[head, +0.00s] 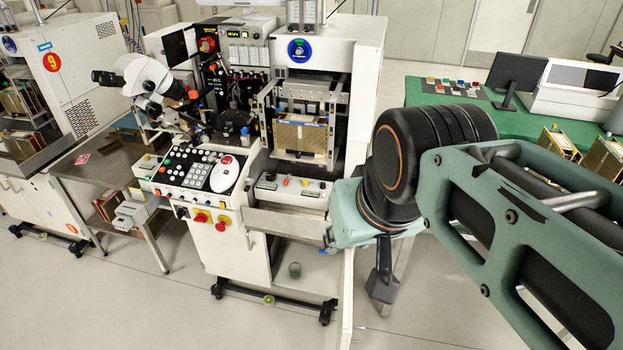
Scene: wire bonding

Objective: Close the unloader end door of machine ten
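The white wire bonder in the middle (240,245) has a blue round label; I cannot read a number on it. A tall narrow white panel (347,300) stands at its right front corner, seen almost edge-on and reaching down out of the picture. It looks like a door standing open, but my wrist hides its upper part. The right bay holds a brown magazine (300,137) in a metal frame. My gripper (382,290) hangs below my teal wrist, just right of the panel in the picture. Only one dark finger shows clearly, so its opening and any contact with the panel are hidden.
Machine nine (65,75) stands at the left, beside a side table (90,160). A microscope (145,75) and button console (205,172) project from the middle machine. A green table (440,97) with a monitor (515,75) stands behind my arm. The front floor (150,310) is clear.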

